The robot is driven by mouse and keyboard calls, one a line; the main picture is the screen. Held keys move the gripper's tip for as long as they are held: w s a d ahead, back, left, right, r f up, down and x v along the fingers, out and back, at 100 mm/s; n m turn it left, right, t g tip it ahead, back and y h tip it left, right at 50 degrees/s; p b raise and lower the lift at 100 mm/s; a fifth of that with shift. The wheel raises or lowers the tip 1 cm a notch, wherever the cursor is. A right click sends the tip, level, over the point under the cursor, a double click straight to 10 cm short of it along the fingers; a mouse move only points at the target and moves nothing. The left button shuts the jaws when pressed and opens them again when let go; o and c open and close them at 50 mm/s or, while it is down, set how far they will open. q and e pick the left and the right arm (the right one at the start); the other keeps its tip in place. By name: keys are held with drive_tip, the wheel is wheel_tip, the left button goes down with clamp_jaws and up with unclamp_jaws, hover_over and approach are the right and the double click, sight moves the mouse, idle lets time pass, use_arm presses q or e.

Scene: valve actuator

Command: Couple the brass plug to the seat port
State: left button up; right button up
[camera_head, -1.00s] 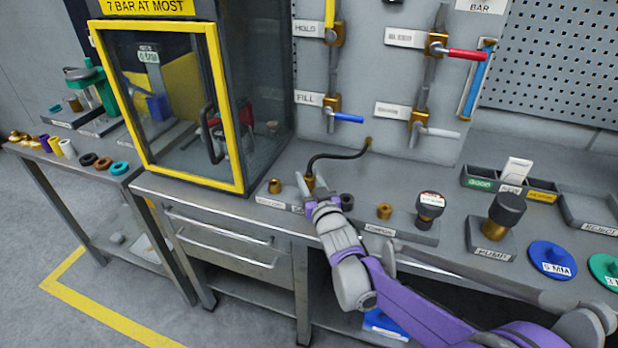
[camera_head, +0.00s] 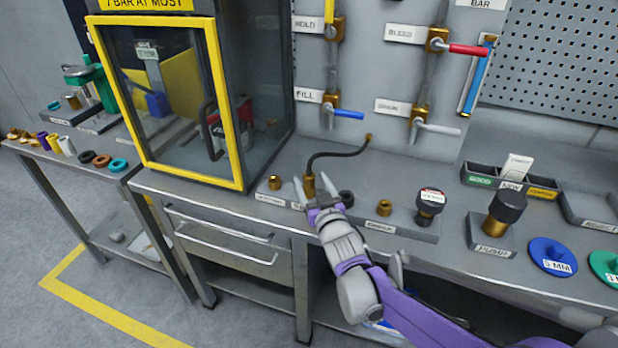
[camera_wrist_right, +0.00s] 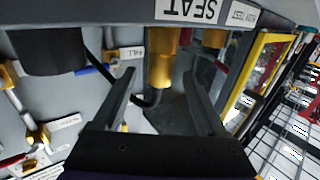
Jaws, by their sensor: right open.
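The brass plug (camera_head: 310,187) is at the end of a black hose, behind the SEAT label on the bench. In the right wrist view a brass cylinder (camera_wrist_right: 161,62) stands beside the SEAT label (camera_wrist_right: 186,11), with the dark hose near its end. My right gripper (camera_head: 311,183) is open, its fingers on either side of the plug. In the wrist view the fingers (camera_wrist_right: 159,76) are apart, with a gap to the brass on both sides. I cannot make out the seat port separately from the brass there. My left gripper is not in view.
A brass fitting (camera_head: 275,183) stands to the left. The yellow-framed cabinet (camera_head: 228,120) is at the left. Valves with coloured handles are on the panel behind.

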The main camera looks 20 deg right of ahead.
drive_tip(key=s, duration=0.8)
drive_tip(key=shift+s+d, duration=0.15)
